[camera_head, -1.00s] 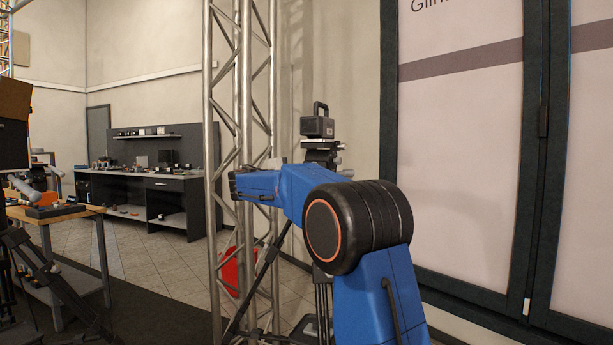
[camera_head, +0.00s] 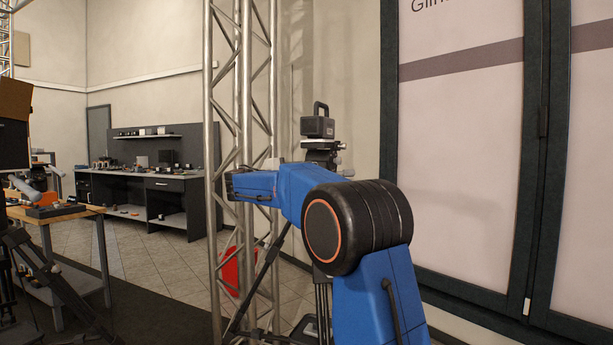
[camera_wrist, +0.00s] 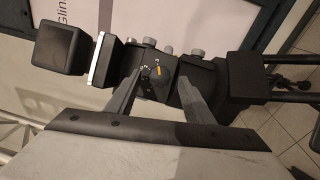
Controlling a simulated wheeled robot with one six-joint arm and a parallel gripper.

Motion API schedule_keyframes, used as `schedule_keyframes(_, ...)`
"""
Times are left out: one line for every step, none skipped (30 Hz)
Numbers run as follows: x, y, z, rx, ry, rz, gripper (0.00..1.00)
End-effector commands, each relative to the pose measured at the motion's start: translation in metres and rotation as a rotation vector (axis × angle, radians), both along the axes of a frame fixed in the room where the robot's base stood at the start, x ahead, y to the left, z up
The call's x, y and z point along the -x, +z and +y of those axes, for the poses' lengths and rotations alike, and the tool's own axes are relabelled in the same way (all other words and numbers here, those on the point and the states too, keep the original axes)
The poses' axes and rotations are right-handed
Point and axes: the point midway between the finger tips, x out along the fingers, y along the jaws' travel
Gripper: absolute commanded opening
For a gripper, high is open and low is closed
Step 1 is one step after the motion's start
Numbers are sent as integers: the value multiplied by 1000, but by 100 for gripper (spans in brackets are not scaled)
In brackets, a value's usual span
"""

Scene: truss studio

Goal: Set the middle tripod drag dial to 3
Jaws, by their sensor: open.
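In the wrist view, a dark tripod head lies sideways across the picture (camera_wrist: 150,56). It carries a round black dial (camera_wrist: 160,88) with an orange mark. Small pale marks show beside the dial, too small to read. My gripper (camera_wrist: 161,78) is open, with one finger to the left of the dial and one to the right. I cannot tell whether either finger touches it. In the head view, the tripod head (camera_head: 322,150) bears a black camera (camera_head: 318,126) behind my blue arm. My gripper and the dial are hidden there.
A metal truss (camera_head: 245,60) stands just left of the tripod. A wooden-topped table (camera_head: 50,212) with gear is at the left, and a dark workbench (camera_head: 150,190) is at the back. Large framed panels (camera_head: 460,150) close off the right. Tiled floor lies between.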

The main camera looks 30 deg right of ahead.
Motion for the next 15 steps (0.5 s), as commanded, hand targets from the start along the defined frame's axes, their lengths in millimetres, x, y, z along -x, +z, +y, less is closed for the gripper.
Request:
schedule_keyframes(1,0,8,0,3,0,48)
schedule_keyframes(2,0,13,1,4,0,48)
schedule_keyframes(5,-1,20,1,4,0,48)
schedule_keyframes(6,-1,25,1,4,0,48)
schedule_keyframes(7,-2,32,0,5,0,48)
schedule_keyframes(9,-2,40,0,5,0,48)
schedule_keyframes(11,-2,45,1,4,1,48)
schedule_keyframes(13,-3,51,1,5,1,48)
schedule_keyframes(15,-3,59,1,5,1,48)
schedule_keyframes(17,-4,64,1,4,0,48)
schedule_keyframes(19,-4,70,1,4,0,48)
schedule_keyframes(21,-4,78,0,5,0,48)
schedule_keyframes(22,-4,84,1,4,0,48)
schedule_keyframes(24,-5,89,1,4,0,48)
schedule_keyframes(26,-5,98,0,5,0,48)
